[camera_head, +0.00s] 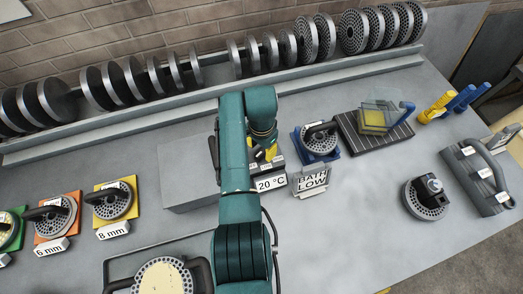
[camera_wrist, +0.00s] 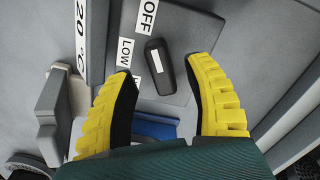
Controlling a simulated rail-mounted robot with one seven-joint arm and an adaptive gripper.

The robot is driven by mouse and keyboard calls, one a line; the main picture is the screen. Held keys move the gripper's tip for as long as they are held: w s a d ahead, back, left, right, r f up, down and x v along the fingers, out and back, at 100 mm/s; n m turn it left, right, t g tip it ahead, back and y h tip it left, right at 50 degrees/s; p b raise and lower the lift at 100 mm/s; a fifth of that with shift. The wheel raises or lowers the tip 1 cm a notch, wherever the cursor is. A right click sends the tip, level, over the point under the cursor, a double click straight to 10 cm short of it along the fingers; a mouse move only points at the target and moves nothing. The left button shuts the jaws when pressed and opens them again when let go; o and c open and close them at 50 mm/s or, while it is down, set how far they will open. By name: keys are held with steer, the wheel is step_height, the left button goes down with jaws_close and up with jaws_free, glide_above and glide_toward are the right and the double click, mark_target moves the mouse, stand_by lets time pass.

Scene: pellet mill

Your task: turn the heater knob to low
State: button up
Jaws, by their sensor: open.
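In the wrist view the heater knob (camera_wrist: 168,78) is a dark, elongated handle with a white mark near its upper end. That end points up toward the OFF label (camera_wrist: 147,16). The LOW label (camera_wrist: 125,53) lies to its left, and another label below it is mostly hidden by a finger. My gripper (camera_wrist: 163,76) is open, its yellow fingers with black pads on either side of the knob; I cannot tell whether they touch it. In the head view my gripper (camera_head: 264,154) is over the grey heater box (camera_head: 185,172), and my arm hides the knob.
A 20 °C display (camera_head: 271,183) and a BATH LOW sign (camera_head: 312,180) stand close to my gripper. A die on a blue plate (camera_head: 319,140) is to the right. Racked discs (camera_head: 150,75) line the back. The table's right middle is partly clear.

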steer(key=shift+f, duration=1.3)
steer(key=shift+c, duration=0.4)
jaws_close()
